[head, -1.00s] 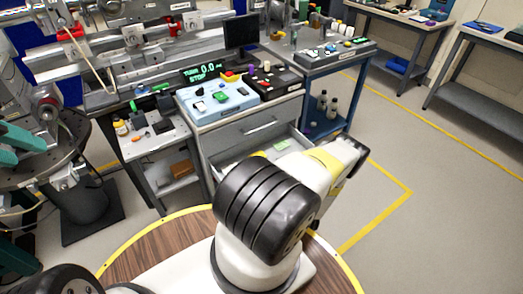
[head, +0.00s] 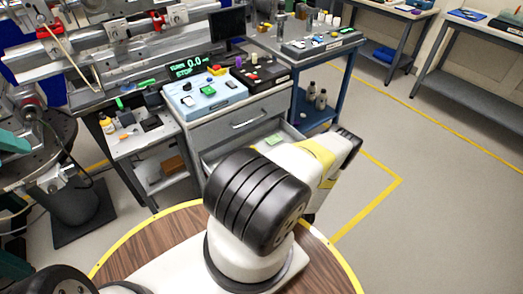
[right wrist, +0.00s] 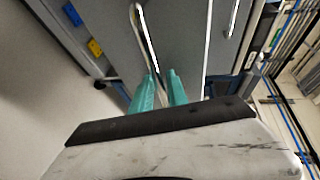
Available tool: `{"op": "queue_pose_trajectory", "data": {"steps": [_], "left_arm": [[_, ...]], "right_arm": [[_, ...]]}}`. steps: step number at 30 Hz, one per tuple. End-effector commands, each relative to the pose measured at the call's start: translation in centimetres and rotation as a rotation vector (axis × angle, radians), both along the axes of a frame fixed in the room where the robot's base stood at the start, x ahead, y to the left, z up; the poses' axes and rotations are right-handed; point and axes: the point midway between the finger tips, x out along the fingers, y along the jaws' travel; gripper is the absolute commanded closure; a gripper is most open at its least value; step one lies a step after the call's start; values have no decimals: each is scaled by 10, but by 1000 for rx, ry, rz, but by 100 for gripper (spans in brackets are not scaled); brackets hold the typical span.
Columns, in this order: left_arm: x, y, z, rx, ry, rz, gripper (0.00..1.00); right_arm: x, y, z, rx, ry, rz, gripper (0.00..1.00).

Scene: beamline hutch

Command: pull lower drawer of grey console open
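The grey console (head: 191,133) stands ahead in the head view. Its upper drawer (head: 238,121) is closed. The lower drawer (head: 297,132) is out, with its inside and a green item (head: 275,140) showing. My right arm covers its front and my right gripper in the head view. In the right wrist view my right gripper (right wrist: 161,78) has its teal fingers apart at one end of a long bar handle (right wrist: 146,35). The handle end lies between the tips, nearer the left finger, with a gap beside the right one. My left gripper is out of view.
A blue control box (head: 205,98) and a black one (head: 258,75) sit on the console. A small side table (head: 137,140) is to its left, a blue bench (head: 318,55) to its right. Floor at right is clear.

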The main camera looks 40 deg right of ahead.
Motion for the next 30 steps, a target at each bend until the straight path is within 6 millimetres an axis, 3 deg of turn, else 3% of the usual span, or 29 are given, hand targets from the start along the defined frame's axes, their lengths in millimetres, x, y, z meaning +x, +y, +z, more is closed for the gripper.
{"op": "queue_pose_trajectory", "data": {"steps": [15,30], "left_arm": [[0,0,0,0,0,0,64],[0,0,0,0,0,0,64]], "right_arm": [[-64,26,12,1,1,-1,81],[-71,30,14,0,0,0,81]]}}
